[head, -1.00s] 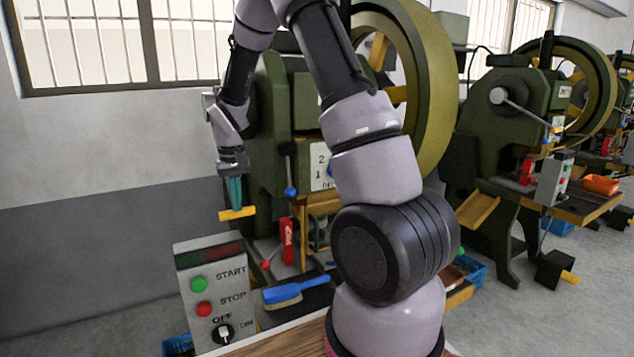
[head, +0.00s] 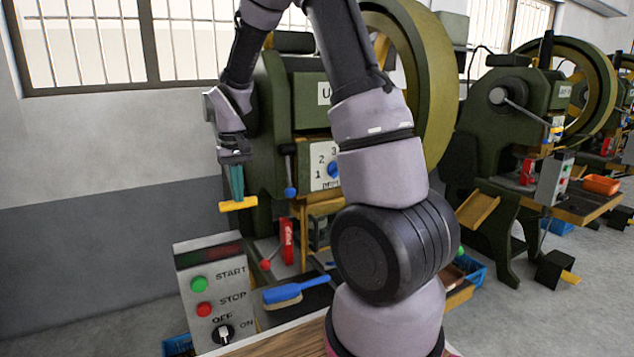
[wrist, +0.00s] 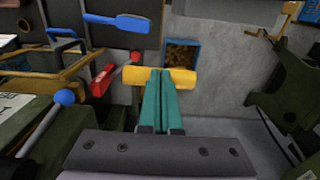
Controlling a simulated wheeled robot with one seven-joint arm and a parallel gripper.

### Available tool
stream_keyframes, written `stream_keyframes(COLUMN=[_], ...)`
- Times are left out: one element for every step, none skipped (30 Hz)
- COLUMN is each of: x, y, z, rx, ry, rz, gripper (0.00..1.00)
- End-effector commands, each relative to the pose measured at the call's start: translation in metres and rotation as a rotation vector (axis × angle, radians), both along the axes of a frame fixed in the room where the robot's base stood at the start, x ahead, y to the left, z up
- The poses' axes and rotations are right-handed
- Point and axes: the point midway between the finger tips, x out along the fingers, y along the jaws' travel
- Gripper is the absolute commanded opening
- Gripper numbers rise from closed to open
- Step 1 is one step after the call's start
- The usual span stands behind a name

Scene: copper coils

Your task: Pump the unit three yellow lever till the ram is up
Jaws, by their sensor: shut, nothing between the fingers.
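A yellow bar, the lever's handle (head: 249,203), shows at the left side of the near green press (head: 305,105). It also lies across the tips in the wrist view (wrist: 184,77). My gripper (head: 237,196), with teal fingers, points down with its tips at the bar's middle; in the wrist view the fingers (wrist: 160,73) are together and overlap the bar. They look to touch it, but nothing is between them. The press's label (head: 325,93) shows only a "U"; my arm hides the rest, so I cannot read the unit number. I cannot make out the ram.
A grey control box (head: 211,290) with START and STOP buttons stands in front. A blue brush (head: 295,290), a red block (head: 287,240) and a blue-knobbed lever (head: 290,190) are close by. More presses (head: 510,120) stand to the right. The wall side at left is clear.

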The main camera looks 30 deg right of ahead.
Motion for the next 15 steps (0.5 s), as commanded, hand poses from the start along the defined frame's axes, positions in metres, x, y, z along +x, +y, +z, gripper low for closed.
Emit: stream_keyframes(x=[-0.003,-0.004,-0.006,-0.006,-0.007,-0.008,-0.008,-0.008,-0.009,-0.010,-0.011,-0.013,-0.015,-0.016,-0.018], y=[0.000,0.001,0.000,0.001,0.001,0.001,0.001,0.001,0.001,0.001,0.001,0.001,0.001,0.001,0.001], z=[0.006,0.008,0.010,0.011,0.011,0.012,0.013,0.015,0.018,0.022,0.025,0.031,0.035,0.039,0.044], rx=[0.000,0.000,0.000,0.000,0.000,0.000,0.000,0.000,0.000,0.000,0.000,0.000,0.001,0.001,0.001], ry=[-0.003,-0.003,-0.002,-0.002,-0.001,-0.001,-0.001,-0.002,-0.002,-0.003,-0.003,-0.004,-0.004,-0.005,-0.004], rz=[0.001,0.002,0.002,0.002,0.002,0.002,0.002,0.002,0.002,0.003,0.003,0.003,0.003,0.003,0.002], gripper=[0.00,0.00,0.00,0.00,0.00,0.00,0.00,0.00,0.00,0.00,0.00,0.00,0.00,0.00,0.00])
